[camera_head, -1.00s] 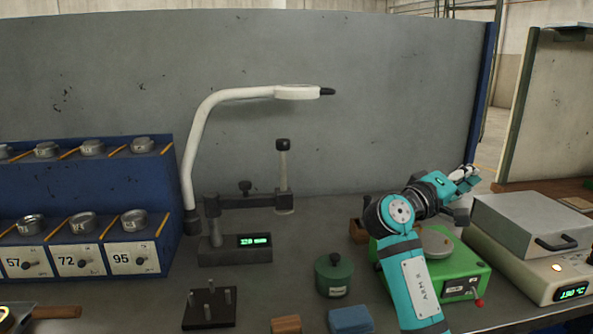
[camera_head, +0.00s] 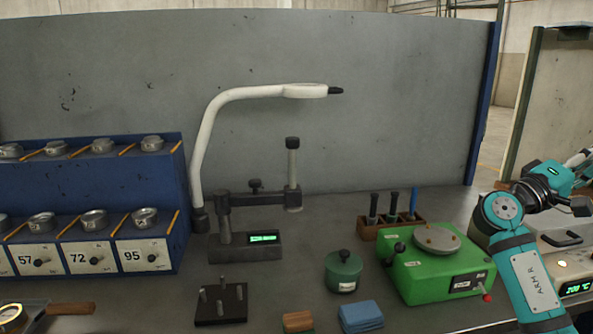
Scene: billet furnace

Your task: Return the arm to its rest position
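My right arm, teal and black and labelled ARM R, comes in at the lower right of the head view. It stands in front of the grey furnace box (camera_head: 552,238), whose green display reads about 200 °C. The arm's far end reaches the right edge of the picture, so the fingertips of the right gripper cannot be made out. My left arm and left gripper are not in view.
A green device with a round grey plate (camera_head: 437,275) stands left of the arm. Behind it is a wooden tool rack (camera_head: 371,234). A green lidded pot (camera_head: 343,271), blue pads (camera_head: 361,315), a measuring stand (camera_head: 245,246) and a blue cup shelf (camera_head: 95,193) fill the bench leftward.

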